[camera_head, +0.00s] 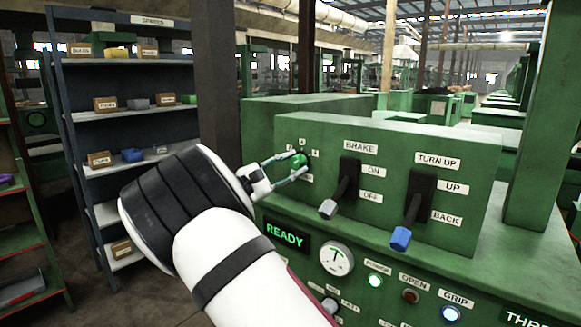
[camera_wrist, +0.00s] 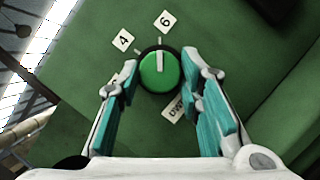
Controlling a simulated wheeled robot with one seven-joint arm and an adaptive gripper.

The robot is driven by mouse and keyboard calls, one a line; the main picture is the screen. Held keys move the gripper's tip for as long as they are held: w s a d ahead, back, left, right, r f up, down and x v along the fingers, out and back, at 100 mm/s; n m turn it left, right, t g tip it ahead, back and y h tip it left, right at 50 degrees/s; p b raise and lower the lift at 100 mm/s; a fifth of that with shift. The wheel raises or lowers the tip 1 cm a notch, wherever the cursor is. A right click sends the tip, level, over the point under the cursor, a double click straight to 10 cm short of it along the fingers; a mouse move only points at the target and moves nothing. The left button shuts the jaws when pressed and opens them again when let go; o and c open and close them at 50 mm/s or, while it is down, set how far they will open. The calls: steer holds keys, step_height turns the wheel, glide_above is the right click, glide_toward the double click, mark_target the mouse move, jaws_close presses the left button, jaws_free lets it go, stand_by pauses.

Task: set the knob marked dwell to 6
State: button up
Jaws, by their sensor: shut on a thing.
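The dwell knob is a round green knob with a black rim and a white pointer line. In the wrist view the knob (camera_wrist: 157,76) sits between my fingers, and its pointer is at about the tick under the plate marked 6 (camera_wrist: 165,21). The plate marked 4 (camera_wrist: 122,40) is up and left. A plate starting "DW" (camera_wrist: 173,109) is partly hidden by the right finger. Another plate is mostly hidden behind the left finger. My gripper (camera_wrist: 160,67) is shut on the knob. In the head view the knob (camera_head: 299,160) is at the panel's left end, between the fingertips.
To the right on the green panel (camera_head: 320,130) are the brake lever (camera_head: 341,189) and the turn-up lever (camera_head: 412,212), both pointing down. Below are a lit READY display (camera_head: 285,235), a dial gauge (camera_head: 337,258) and several buttons. A shelf rack (camera_head: 130,63) stands at left.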

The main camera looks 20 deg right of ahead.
steer(key=o, duration=1.2)
steer(key=shift+c, duration=0.2)
steer(key=v, duration=1.2)
